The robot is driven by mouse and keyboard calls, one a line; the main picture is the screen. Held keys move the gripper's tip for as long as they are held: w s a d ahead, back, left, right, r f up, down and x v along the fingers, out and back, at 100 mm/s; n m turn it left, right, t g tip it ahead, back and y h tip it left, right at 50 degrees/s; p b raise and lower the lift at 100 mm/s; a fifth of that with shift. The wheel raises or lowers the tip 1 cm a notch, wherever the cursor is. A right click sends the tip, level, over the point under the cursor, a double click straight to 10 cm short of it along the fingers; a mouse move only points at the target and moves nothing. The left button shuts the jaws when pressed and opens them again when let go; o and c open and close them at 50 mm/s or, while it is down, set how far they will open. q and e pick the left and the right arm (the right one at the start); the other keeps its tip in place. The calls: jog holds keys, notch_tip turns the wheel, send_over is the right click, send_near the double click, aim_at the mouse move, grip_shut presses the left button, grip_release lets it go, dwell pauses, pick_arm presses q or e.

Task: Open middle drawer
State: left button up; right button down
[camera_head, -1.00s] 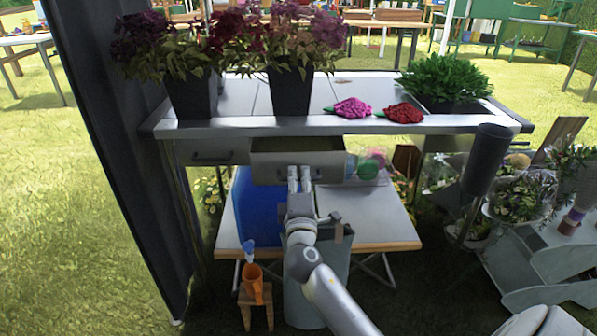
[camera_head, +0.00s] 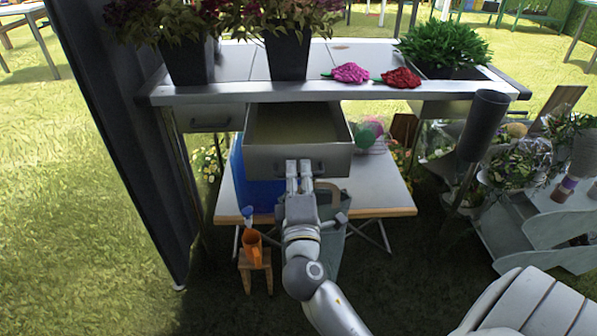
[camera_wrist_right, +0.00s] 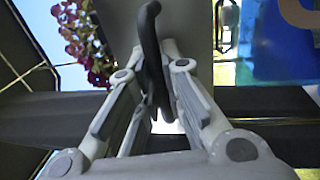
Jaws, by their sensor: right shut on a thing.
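The middle drawer (camera_head: 268,158) of the metal table is pulled well out, and its inside shows as an empty grey-green tray. My right gripper (camera_head: 299,170) is at the drawer's front, with its fingers shut on the dark handle (camera_head: 318,167). In the right wrist view the curved dark handle (camera_wrist_right: 150,35) passes between the two fingers of my gripper (camera_wrist_right: 157,85). My left gripper is not in view.
The metal tabletop (camera_head: 235,60) holds dark flower pots, pink and red blooms and a green plant. A closed drawer (camera_head: 205,118) is at left. Below stand a low table (camera_head: 375,190), a blue container (camera_head: 255,185), a bucket (camera_head: 330,245) and an orange jug (camera_head: 252,242).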

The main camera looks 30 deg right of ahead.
jog(key=c, duration=1.8)
grip_release()
jog(key=shift+c, duration=0.2)
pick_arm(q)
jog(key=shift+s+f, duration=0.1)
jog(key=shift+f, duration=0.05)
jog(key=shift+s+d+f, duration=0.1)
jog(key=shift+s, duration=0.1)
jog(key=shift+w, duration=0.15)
pick_arm(e)
jog(key=v, duration=1.2)
jog(key=shift+a+r, duration=0.1)
